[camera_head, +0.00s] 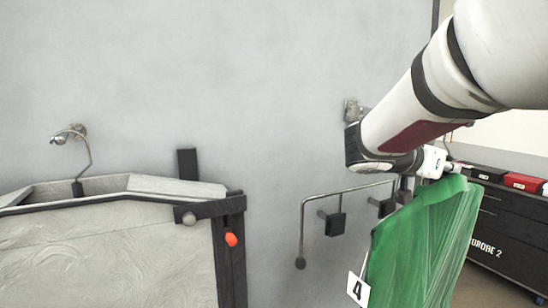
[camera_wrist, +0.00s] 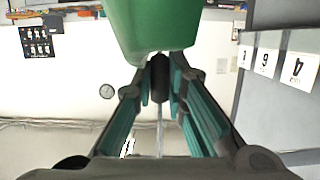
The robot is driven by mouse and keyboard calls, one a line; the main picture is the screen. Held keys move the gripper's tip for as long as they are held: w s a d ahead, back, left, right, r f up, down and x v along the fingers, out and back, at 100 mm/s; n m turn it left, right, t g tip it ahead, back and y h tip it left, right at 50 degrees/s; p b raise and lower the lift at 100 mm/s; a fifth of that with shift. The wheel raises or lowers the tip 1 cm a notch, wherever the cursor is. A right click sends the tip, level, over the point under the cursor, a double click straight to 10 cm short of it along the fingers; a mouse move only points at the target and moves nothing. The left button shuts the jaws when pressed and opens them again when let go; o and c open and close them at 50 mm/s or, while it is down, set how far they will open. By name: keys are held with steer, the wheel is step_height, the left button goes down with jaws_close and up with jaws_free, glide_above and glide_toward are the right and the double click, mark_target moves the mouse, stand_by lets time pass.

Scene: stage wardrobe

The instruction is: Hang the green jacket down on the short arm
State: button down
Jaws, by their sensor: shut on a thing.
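The green jacket (camera_head: 425,240) hangs from my gripper (camera_head: 446,166) at the right of the head view, in front of the wall. In the wrist view the jacket (camera_wrist: 153,25) fills the top middle, beyond the fingers. My gripper (camera_wrist: 159,62) is shut on a dark piece between its teal-lined fingers, apparently the jacket's hanger; the grip itself is partly hidden. A thin metal arm (camera_head: 345,191) runs along the wall left of the jacket, bends down and ends in a dark ball. I cannot tell whether this is the short arm. The jacket covers part of the wall behind it.
A card marked 4 (camera_head: 357,290) is beside the jacket.

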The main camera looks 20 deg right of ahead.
stand_by(0.4)
steer(key=c, duration=1.5)
jaws_free()
steer(key=shift+c, duration=0.2)
steer(key=shift+a, duration=0.1)
